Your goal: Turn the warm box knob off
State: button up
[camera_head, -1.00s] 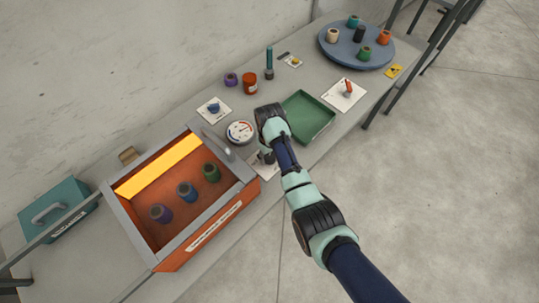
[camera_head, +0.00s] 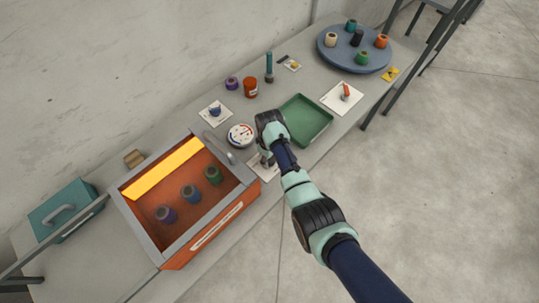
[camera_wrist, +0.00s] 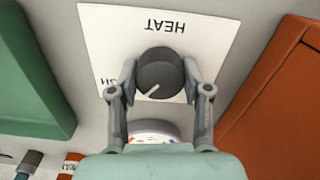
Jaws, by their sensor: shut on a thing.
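The warm box (camera_head: 205,240) is an orange open-topped box with a grey rim and a glowing yellow strip inside. Its knob (camera_wrist: 160,72) is dark grey and round, on a white card (camera_wrist: 110,30) that reads HEAT upside down in the wrist view. A white line on the knob points to the lower left. Another label at the card's left is partly hidden by a finger. My gripper (camera_wrist: 159,82) is shut on the knob, one finger at each side. In the head view my gripper (camera_head: 266,160) is over the card beside the box, and hides the knob.
A white dial gauge (camera_head: 241,136) stands close behind my gripper, and a green tray (camera_head: 322,122) lies to its right. Several spools stand in the box. A blue knob card (camera_head: 215,113), a red lever card (camera_head: 342,99) and a round turntable (camera_head: 334,57) lie farther off.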

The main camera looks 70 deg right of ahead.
jog(key=n+p, duration=0.1)
jog(key=n, duration=0.3)
jog(key=shift+r+n+p, duration=0.1)
jog(key=shift+n+p, duration=0.2)
jog(key=shift+p, duration=0.1)
jog(key=n+p, duration=0.1)
jog(key=n, duration=0.4)
jog(key=n+p, duration=0.1)
jog(key=n, duration=0.8)
jog(key=shift+n, duration=0.3)
jog(key=o, duration=1.2)
jog(key=shift+c, duration=0.2)
notch_tip(320, 180, up, 12)
